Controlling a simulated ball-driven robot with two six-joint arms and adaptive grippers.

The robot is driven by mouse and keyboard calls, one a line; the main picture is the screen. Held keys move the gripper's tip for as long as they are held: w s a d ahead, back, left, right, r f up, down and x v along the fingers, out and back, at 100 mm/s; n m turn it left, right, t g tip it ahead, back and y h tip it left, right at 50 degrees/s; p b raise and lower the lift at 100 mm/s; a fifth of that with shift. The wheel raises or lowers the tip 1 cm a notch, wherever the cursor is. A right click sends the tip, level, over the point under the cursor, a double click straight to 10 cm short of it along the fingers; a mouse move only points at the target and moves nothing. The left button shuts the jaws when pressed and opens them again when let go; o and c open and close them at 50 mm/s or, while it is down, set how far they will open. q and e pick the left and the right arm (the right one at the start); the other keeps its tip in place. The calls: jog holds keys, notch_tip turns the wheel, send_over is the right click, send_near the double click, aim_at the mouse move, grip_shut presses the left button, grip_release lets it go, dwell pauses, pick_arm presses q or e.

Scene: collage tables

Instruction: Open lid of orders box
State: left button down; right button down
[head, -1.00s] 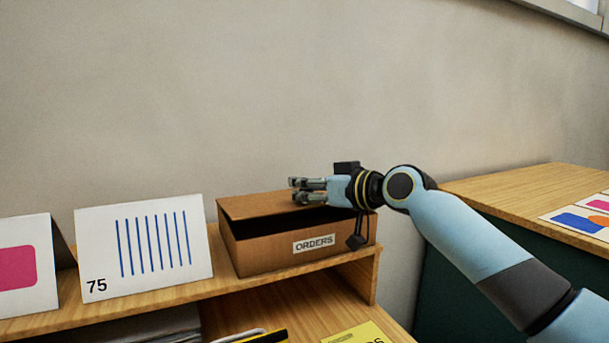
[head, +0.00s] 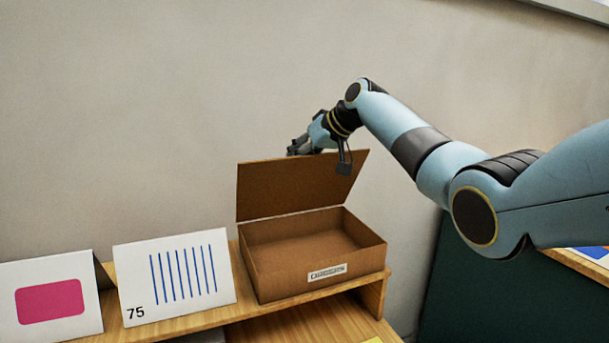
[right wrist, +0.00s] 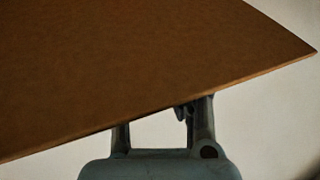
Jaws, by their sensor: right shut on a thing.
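The brown orders box (head: 318,279) stands on the wooden shelf with its label facing front. Its lid (head: 295,187) is raised nearly upright at the back, and the box's inside shows empty. My right gripper (head: 297,147) is at the lid's top edge, shut on the lid. In the right wrist view the lid (right wrist: 150,65) fills the upper part, and the gripper's fingers (right wrist: 160,125) reach up to its edge; the fingertips are hidden behind the lid. My left gripper is not in view.
A white card with blue lines and the number 75 (head: 180,278) stands left of the box. A card with a pink shape (head: 50,302) stands further left. The wooden shelf (head: 372,300) ends just right of the box. A plain wall (head: 150,100) rises behind.

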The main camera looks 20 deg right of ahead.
jog(key=w+b, duration=0.1)
jog(key=w+r+b, duration=0.1)
jog(key=w+b, duration=0.2)
jog(key=shift+w+d+r+b, duration=0.2)
jog(key=shift+d+r+b, duration=0.1)
jog(key=shift+d+r, duration=0.05)
jog(key=c, duration=1.9)
grip_release()
jog(key=shift+s, duration=0.1)
jog(key=o, duration=0.5)
jog(key=shift+d+p, duration=0.3)
jog(key=shift+c, duration=0.2)
jog(key=o, duration=0.3)
jog(key=shift+f, duration=0.1)
jog(key=shift+o, duration=0.2)
jog(key=shift+a, duration=0.15)
jog(key=v, duration=1.2)
jog(key=shift+s, duration=0.1)
